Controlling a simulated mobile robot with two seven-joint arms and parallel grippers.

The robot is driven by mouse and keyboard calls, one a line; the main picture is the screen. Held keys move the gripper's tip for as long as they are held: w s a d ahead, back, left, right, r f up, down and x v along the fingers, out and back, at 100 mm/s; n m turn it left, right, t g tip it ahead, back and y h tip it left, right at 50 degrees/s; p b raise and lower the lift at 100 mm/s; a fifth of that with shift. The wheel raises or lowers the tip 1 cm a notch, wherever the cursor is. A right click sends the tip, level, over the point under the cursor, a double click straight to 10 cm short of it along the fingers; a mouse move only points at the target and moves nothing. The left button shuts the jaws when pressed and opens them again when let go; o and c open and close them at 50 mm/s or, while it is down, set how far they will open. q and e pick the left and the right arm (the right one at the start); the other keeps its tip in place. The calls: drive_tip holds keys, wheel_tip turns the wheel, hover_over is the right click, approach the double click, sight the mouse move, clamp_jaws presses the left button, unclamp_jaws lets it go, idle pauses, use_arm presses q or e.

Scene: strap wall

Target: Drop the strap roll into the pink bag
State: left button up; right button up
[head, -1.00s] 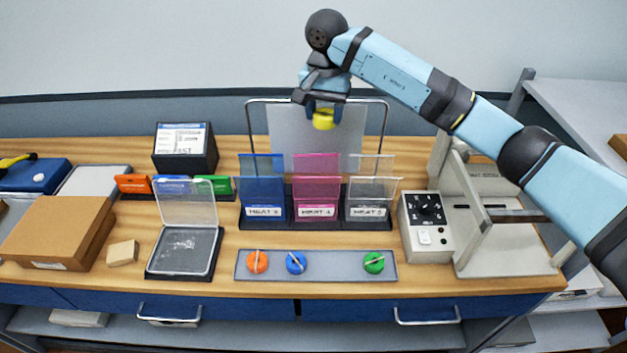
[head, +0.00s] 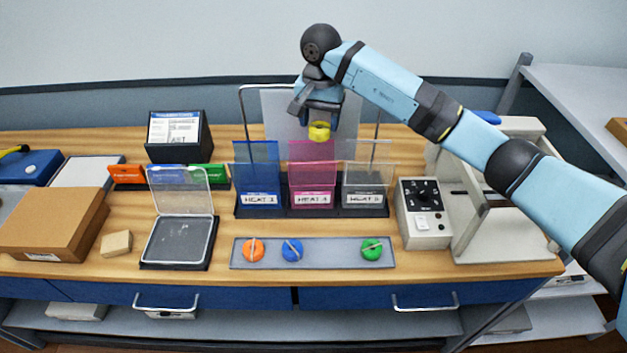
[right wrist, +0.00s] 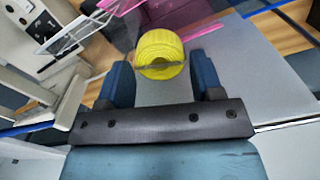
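The yellow strap roll (head: 319,131) is held at the fingertips of my right gripper (head: 321,121). In the right wrist view the roll (right wrist: 160,52) sits between the two dark blue fingers (right wrist: 163,78). The pink bag (head: 313,178) stands open-topped in the middle of the bag rack, with a label on its front. In the head view the roll is just above the upper edge of its clear pink back panel, still outside the bag. Pink parts of the bag (right wrist: 178,14) show beyond the roll in the wrist view. My left gripper is not in view.
A blue bag (head: 257,185) and a clear bag (head: 364,190) flank the pink one. A grey panel in a metal frame (head: 275,118) stands behind. A tray with orange, blue and green rolls (head: 328,254) lies in front. A grey machine (head: 425,213) stands right.

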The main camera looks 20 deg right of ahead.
drive_tip(key=shift+o, duration=1.3)
drive_tip(key=shift+r, duration=0.2)
wheel_tip(320, 180, up, 13)
drive_tip(key=b, duration=0.2)
drive_tip(key=shift+r, duration=0.2)
